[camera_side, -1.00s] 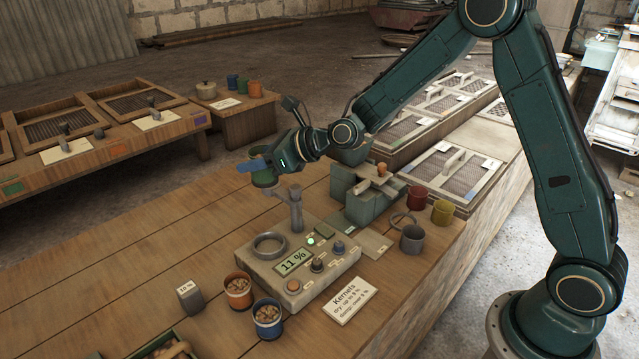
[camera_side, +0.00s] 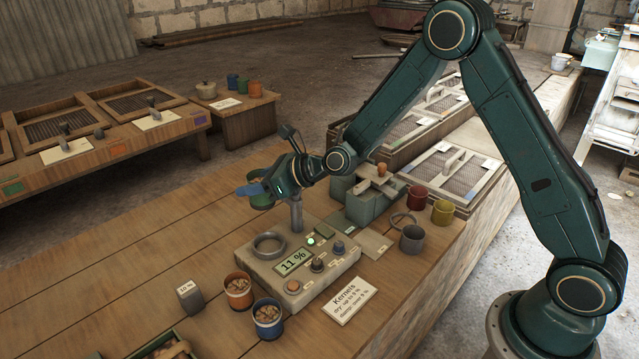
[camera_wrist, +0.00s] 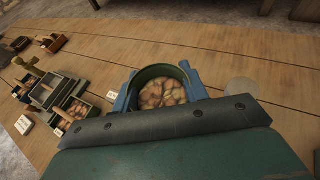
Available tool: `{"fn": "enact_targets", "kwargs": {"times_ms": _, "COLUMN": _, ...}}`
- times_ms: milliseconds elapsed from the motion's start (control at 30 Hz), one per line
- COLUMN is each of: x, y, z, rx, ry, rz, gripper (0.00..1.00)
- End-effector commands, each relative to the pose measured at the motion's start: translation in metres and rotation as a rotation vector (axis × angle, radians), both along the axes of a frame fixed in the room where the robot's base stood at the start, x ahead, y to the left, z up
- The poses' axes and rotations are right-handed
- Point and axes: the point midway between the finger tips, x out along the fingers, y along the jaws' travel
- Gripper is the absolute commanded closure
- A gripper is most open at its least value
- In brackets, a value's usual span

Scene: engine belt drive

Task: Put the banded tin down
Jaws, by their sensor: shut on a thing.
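The banded tin (camera_side: 262,202) is green and is held in my gripper (camera_side: 252,190) behind the moisture meter in the side view. In the wrist view the tin (camera_wrist: 162,92) is full of brown kernels, with my gripper's blue fingers (camera_wrist: 160,95) closed on both sides of it. The tin looks upright. My gripper partly hides it in the side view, and I cannot tell how far its base is from the bench (camera_side: 150,255).
The moisture meter (camera_side: 293,262) reads 11 %. Orange (camera_side: 238,291) and blue (camera_side: 268,318) kernel tins stand before it. A pale round mark (camera_wrist: 241,91) lies on bare bench right of the held tin. Small trays (camera_wrist: 75,108) sit at left in the wrist view.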

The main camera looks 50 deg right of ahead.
Motion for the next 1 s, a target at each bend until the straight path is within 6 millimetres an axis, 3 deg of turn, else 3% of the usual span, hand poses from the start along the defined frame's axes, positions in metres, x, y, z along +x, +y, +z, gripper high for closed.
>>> {"fn": "enact_targets", "kwargs": {"times_ms": 500, "x": 0.000, "y": 0.000, "z": -0.081, "rx": 0.000, "ry": 0.001, "rz": 0.000, "gripper": 0.86}}
{"fn": "enact_targets", "kwargs": {"times_ms": 1000, "x": 0.000, "y": 0.000, "z": -0.098, "rx": 0.000, "ry": 0.000, "rz": 0.000, "gripper": 0.86}}
